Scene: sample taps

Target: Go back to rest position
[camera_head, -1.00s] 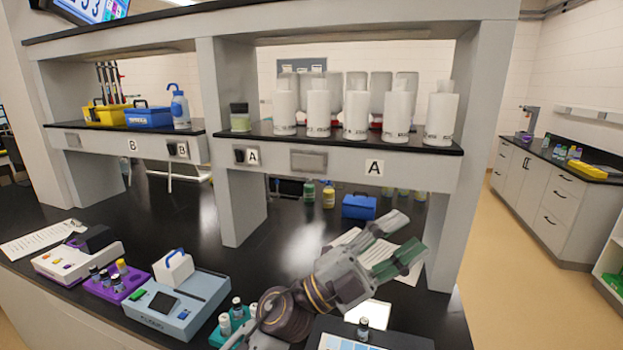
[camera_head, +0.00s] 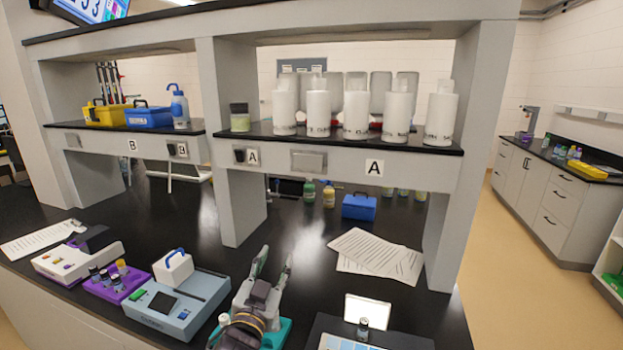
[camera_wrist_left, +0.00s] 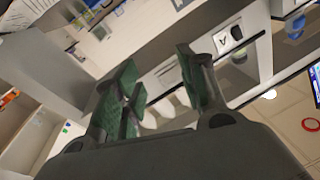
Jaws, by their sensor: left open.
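My left gripper (camera_head: 272,268) is in the lower middle of the head view, its fingers pointing up and away over the black bench. Its two green-padded fingers stand apart with nothing between them. In the left wrist view the open fingers (camera_wrist_left: 158,95) show against the shelf and room, also empty. The gripper covers part of a teal rack (camera_head: 283,331) that lies behind and beneath it. My right gripper is not in either view.
A blue-grey device (camera_head: 205,290) and a purple vial rack (camera_head: 128,283) stand left of the gripper. Papers (camera_head: 375,258) lie to the right, near a small vial (camera_head: 362,328) by a white panel (camera_head: 367,309). The shelf (camera_head: 340,143) spans above. The bench middle is clear.

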